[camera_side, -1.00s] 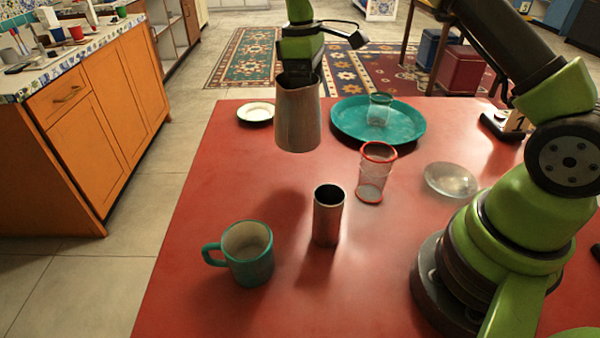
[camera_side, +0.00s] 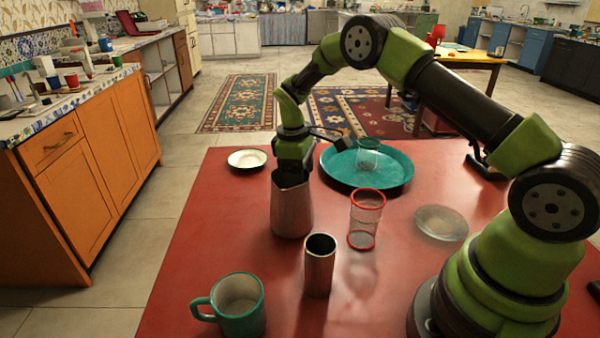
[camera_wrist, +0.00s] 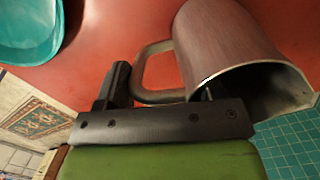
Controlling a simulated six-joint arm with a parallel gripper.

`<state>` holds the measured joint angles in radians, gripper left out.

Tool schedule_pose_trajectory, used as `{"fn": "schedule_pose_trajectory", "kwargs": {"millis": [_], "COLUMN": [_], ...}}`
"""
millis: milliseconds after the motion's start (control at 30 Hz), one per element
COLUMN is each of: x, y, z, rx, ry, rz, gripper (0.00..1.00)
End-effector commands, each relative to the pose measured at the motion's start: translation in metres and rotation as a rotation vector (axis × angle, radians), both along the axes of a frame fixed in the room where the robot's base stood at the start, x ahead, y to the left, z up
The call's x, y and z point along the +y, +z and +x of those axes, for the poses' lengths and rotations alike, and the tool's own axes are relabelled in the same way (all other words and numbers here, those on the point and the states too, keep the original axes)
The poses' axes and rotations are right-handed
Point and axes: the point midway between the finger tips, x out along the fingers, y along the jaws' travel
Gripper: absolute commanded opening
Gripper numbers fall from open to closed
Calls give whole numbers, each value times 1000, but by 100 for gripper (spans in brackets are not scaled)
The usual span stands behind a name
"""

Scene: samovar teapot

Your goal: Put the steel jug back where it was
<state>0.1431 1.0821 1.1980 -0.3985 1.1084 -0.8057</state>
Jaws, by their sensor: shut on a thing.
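The steel jug (camera_side: 291,212) is upright at the left-middle of the red table, its base at or just above the surface; I cannot tell if it touches. My gripper (camera_side: 292,176) is at its top, shut on it. In the wrist view the jug (camera_wrist: 222,38) shows its open mouth and handle, with my gripper (camera_wrist: 160,92) at the handle and rim. The contact is partly hidden behind the gripper body.
A dark steel cup (camera_side: 319,270) stands close in front of the jug, and a red-rimmed glass (camera_side: 364,228) to its right. A teal mug (camera_side: 239,312), white saucer (camera_side: 247,158), teal tray (camera_side: 400,174) bearing a glass (camera_side: 368,158), and glass dish (camera_side: 442,222) stand around.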

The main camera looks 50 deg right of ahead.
Motion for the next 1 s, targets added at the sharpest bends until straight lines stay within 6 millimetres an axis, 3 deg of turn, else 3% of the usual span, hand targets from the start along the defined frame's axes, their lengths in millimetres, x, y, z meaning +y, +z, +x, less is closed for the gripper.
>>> {"fn": "schedule_pose_trajectory", "kwargs": {"millis": [133, 167, 267, 533, 667, 1000], "x": [0, 0, 0, 0, 0, 5], "y": [-3, -3, -3, -2, 9, 80], "z": [0, 0, 0, 0, 1, 9], "rx": [0, 0, 0, 0, -3, -6], "ry": [1, 1, 1, 1, 1, 2], "rz": [0, 0, 0, 0, -2, -1], "gripper": [16, 66, 87, 87, 87, 87]}}
